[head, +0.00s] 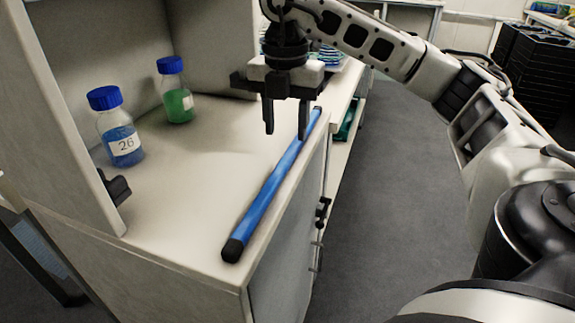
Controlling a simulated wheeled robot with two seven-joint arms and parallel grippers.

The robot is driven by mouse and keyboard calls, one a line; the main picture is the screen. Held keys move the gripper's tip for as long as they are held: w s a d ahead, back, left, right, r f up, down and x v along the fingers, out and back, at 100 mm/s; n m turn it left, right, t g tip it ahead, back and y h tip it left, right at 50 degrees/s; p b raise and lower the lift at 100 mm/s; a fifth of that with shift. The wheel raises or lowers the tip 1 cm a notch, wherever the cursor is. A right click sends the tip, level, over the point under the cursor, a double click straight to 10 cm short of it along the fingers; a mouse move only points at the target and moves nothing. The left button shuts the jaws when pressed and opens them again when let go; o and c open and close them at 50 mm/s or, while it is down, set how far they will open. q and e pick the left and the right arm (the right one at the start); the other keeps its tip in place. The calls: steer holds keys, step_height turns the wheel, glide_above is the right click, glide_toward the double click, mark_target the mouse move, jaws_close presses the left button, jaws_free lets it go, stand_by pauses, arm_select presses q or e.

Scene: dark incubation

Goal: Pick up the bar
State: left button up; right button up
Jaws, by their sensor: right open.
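The bar (268,190) is a long blue rod with black ends. It lies on the white counter along its right edge, running from the near end towards the back. My right gripper (286,131) points down over the far part of the bar, with its two dark fingers spread apart and nothing between them. In the picture one finger is left of the bar and the other overlaps its far part. I cannot tell the exact height of the fingertips above the counter. My left gripper is not in view.
A bottle with blue liquid (122,140) labelled 26 and a bottle with green liquid (178,103) stand on the counter (185,205) at the left, beside an upright panel (62,110). Stacked black crates (535,70) stand at the far right. Grey floor (385,190) is clear right of the cabinet.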

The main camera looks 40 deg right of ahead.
mark_target(287, 156)
steer(key=shift+s+f, duration=0.2)
steer(key=shift+f, duration=2.5)
jaws_close()
